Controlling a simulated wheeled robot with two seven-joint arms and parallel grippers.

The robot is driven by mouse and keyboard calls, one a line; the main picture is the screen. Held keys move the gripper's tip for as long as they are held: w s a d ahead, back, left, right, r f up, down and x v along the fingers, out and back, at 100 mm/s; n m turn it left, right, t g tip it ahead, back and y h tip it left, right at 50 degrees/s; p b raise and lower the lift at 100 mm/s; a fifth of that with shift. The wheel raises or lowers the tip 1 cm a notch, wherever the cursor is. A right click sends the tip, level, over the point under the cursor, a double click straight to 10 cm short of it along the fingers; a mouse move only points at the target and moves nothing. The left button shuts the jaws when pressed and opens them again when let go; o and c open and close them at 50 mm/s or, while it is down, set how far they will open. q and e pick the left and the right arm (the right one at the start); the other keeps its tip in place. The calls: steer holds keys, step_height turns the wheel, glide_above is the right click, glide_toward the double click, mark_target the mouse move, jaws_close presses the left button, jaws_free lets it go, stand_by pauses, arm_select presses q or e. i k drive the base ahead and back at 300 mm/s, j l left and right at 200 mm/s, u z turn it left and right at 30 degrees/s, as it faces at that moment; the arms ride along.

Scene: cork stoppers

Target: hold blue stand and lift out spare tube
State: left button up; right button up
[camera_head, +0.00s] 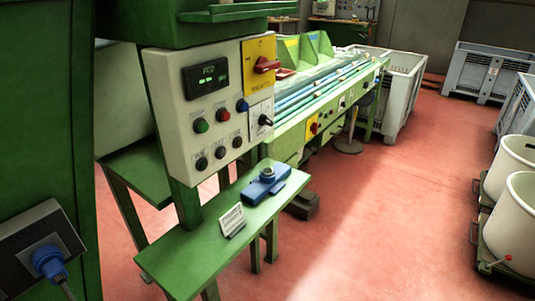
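A blue stand (267,186) rests on the narrow green bench in the middle of the view. A short round grey-topped piece (267,172) stands up from its middle. I cannot tell whether that piece is the spare tube or part of the stand. Neither of my grippers shows in the head view.
The green bench (190,250) also bears a small white sign (232,220) left of the stand. A control panel (213,95) with buttons hangs behind and above it. A blue plug (48,260) is at lower left. White tubs (513,210) stand at right. The red floor (390,210) between is clear.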

mark_target(268, 145)
steer(key=i+l+u, duration=0.1)
steer(key=u, duration=0.4)
steer(key=i+l+u, duration=0.1)
steer(key=l+u, duration=0.15)
steer(key=u, duration=0.25)
steer(key=l+u, duration=0.2)
steer(key=u, duration=0.25)
steer(key=l+u, duration=0.25)
steer(key=u, duration=0.25)
steer(key=l+u, duration=0.15)
steer(key=l, duration=0.3)
steer(key=k+l+u, duration=0.15)
steer(key=l, duration=0.3)
steer(key=l+u, duration=0.15)
steer(key=l, duration=0.35)
steer(key=k+l+u, duration=0.15)
steer(key=l, duration=0.25)
steer(key=k+l+u, duration=0.15)
steer(key=l, duration=0.3)
steer(key=k+l+u, duration=0.15)
steer(key=l, duration=0.25)
steer(key=k+l+u, duration=0.15)
steer(key=l, duration=0.25)
